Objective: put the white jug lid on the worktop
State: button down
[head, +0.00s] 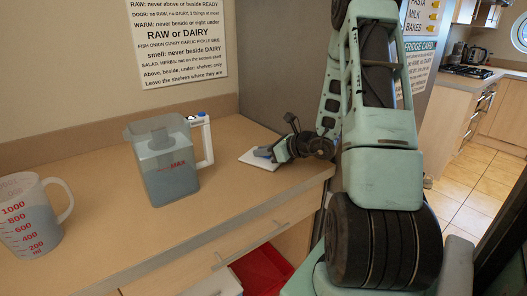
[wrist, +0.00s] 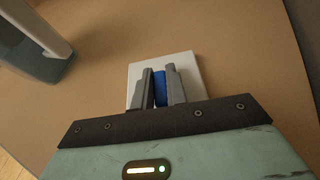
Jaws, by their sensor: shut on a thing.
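The white jug lid (head: 256,160) is a flat white square at the right part of the worktop (head: 235,190), lying flat on it or just above it; I cannot tell which. In the wrist view the lid (wrist: 190,68) shows a blue knob (wrist: 161,88) in its middle. My gripper (wrist: 161,90) is shut on that knob, one grey finger on each side. In the head view my gripper (head: 273,153) reaches the lid from the right. The fingers and palm hide part of the lid.
A grey see-through jug (head: 168,165) with a white handle stands left of the lid; its edge shows in the wrist view (wrist: 30,45). A measuring jug (head: 30,220) stands farther left. An open drawer with a red tray (head: 262,272) is below the front edge. Worktop around the lid is clear.

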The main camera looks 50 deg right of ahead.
jog(key=shift+f, duration=0.1)
jog(key=shift+f, duration=0.1)
jog(key=c, duration=1.4)
grip_release()
